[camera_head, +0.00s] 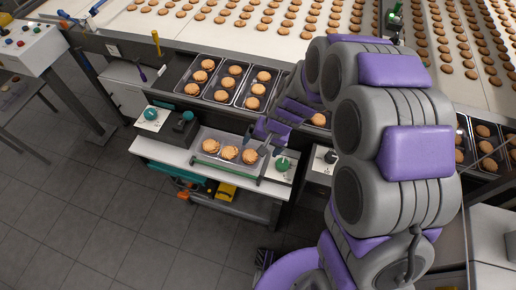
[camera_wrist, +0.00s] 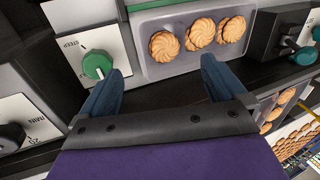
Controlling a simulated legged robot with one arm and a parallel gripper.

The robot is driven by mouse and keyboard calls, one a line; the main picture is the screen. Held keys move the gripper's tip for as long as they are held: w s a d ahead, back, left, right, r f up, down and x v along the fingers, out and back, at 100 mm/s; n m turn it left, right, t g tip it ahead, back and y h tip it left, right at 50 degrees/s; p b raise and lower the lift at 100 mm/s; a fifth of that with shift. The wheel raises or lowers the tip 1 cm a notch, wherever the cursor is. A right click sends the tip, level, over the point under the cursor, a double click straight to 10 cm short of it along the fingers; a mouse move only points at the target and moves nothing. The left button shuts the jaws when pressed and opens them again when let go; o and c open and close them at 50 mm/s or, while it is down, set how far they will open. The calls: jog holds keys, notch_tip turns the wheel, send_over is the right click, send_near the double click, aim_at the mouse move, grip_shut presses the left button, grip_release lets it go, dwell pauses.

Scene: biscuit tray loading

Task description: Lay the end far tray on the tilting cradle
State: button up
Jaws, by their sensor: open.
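A grey tray (camera_head: 208,160) with three round biscuits rests on the white bench. A green-edged support (camera_head: 222,174), seemingly the tilting cradle, shows along its front edge. The tray also shows in the wrist view (camera_wrist: 172,72), where its near edge lies just past my fingertips. My gripper (camera_head: 270,148) is beside the tray's right end in the head view. In the wrist view my gripper (camera_wrist: 160,75) is open, with nothing between its fingers, and apart from the tray. Most of the cradle is hidden under the tray.
Several biscuit trays (camera_head: 211,100) stand in a row behind the bench, some hidden by my arm. A green knob (camera_wrist: 97,65) on a pale panel is close to my left finger. A dark block (camera_head: 185,124) stands left of the tray. The floor (camera_head: 110,225) in front is clear.

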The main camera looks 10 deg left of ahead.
jog(key=s+d+r+g+h, duration=0.1)
jog(key=s+d+r, duration=1)
jog(key=d+r, duration=0.25)
jog(key=s+d+r+h, duration=0.1)
jog(key=s+d+r, duration=0.1)
jog(key=s+d, duration=0.3)
jog(key=s+d+r+g+h, duration=0.1)
jog(key=s+d+r, duration=0.2)
jog(key=s, duration=0.7)
jog(key=shift+s+d+h, duration=0.3)
jog(key=shift+d, duration=0.75)
jog(key=shift+c, duration=0.4)
